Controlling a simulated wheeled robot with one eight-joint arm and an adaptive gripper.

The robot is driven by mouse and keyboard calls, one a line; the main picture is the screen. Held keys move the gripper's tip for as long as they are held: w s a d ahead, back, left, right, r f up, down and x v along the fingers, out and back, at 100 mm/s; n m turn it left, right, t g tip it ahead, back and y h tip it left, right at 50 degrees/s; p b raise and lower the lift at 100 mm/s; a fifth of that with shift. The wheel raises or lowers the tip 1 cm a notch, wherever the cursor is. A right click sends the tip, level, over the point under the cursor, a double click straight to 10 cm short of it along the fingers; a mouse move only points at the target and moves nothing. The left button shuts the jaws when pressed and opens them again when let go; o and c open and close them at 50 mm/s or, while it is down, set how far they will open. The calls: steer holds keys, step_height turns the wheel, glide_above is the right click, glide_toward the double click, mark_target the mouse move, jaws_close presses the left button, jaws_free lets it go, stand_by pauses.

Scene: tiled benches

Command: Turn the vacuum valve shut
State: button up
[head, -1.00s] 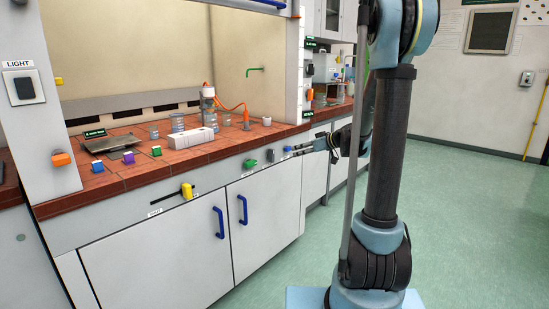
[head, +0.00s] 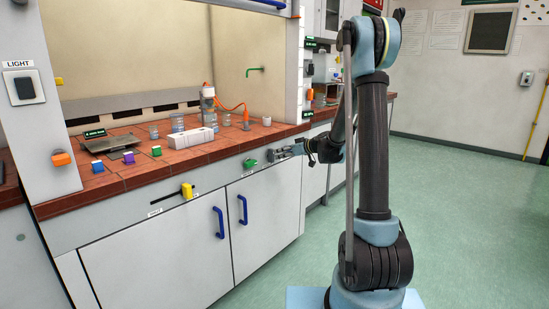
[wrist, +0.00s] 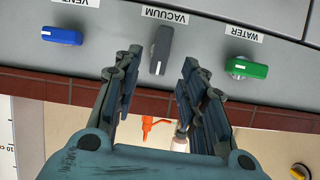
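The vacuum valve is a dark grey handle (wrist: 161,50) on the pale front panel, below the VACUUM label in the upside-down wrist view. Its handle stands upright in that picture, across the panel's length. My gripper (wrist: 161,62) is open, with one fingertip on each side of the grey handle and a visible gap to both. I cannot tell whether the tips reach past the handle in depth. In the head view my gripper (head: 278,153) is at the panel under the bench edge and covers the grey handle and the blue one.
A blue VENT handle (wrist: 62,36) and a green WATER handle (wrist: 246,68) flank the valve, both turned sideways. A yellow handle (head: 187,191) sits further left. The red-tiled bench edge (wrist: 60,88) runs along the panel. Glassware (head: 178,123) stands on the bench.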

mark_target(273, 154)
steer(key=x, duration=0.6)
steer(key=shift+a+f, duration=0.1)
steer(key=shift+a, duration=0.1)
steer(key=shift+c, duration=0.3)
jaws_close()
